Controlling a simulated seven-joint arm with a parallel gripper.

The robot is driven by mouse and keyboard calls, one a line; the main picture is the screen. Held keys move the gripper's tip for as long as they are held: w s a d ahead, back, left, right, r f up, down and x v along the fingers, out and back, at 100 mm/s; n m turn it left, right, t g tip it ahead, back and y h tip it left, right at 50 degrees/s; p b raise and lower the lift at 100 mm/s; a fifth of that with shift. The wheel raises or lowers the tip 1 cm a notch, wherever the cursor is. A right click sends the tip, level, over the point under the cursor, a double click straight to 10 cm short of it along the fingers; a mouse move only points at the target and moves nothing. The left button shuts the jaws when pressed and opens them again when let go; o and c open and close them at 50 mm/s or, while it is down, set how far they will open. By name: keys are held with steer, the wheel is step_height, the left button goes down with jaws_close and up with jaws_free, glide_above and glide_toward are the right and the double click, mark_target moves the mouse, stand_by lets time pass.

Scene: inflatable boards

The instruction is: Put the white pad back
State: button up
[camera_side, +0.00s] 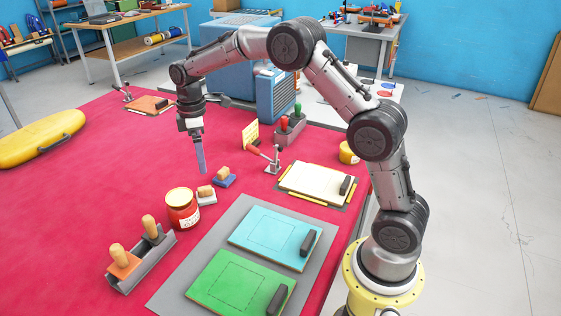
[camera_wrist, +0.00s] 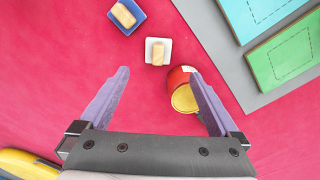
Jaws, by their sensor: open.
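The white pad (camera_side: 206,198) with a tan block on top lies on the red table, beside the similar blue pad (camera_side: 224,181). In the wrist view the white pad (camera_wrist: 152,59) is just beyond the gap between the fingertips, and the blue pad (camera_wrist: 121,26) is up and left of it. My gripper (camera_side: 201,170) points down, with its fingers apart and empty, at a height above the table that I cannot judge exactly. The wrist view shows both fingers of my gripper (camera_wrist: 160,73) spread wide.
A red jar (camera_side: 183,214) stands close to the white pad; its yellow lid (camera_wrist: 184,99) shows between the fingers. A grey holder (camera_side: 150,270) has two wooden-handled stamps. A grey mat (camera_side: 171,296) bears blue and green boards. A cream board (camera_side: 312,183) and a yellow case (camera_side: 40,137) lie farther off.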

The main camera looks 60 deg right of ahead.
steer(key=s+a+r+m+t, duration=0.2)
steer(key=s+r, duration=0.5)
steer(key=s, duration=0.2)
steer(key=s+a+r+m+t, duration=0.1)
steer(key=s+a+r+m, duration=0.15)
steer(key=s+r, duration=0.5)
steer(key=s+f+m+t, duration=0.1)
steer(key=s+m, duration=0.1)
steer(key=s, duration=0.6)
steer(key=s+f+m+t, duration=0.1)
steer(key=s+f+m, duration=0.1)
steer(key=s, duration=0.7)
steer(key=shift+s+a+f+t, duration=0.2)
steer(key=shift+a+f+t, duration=0.1)
steer(key=shift+a, duration=0.15)
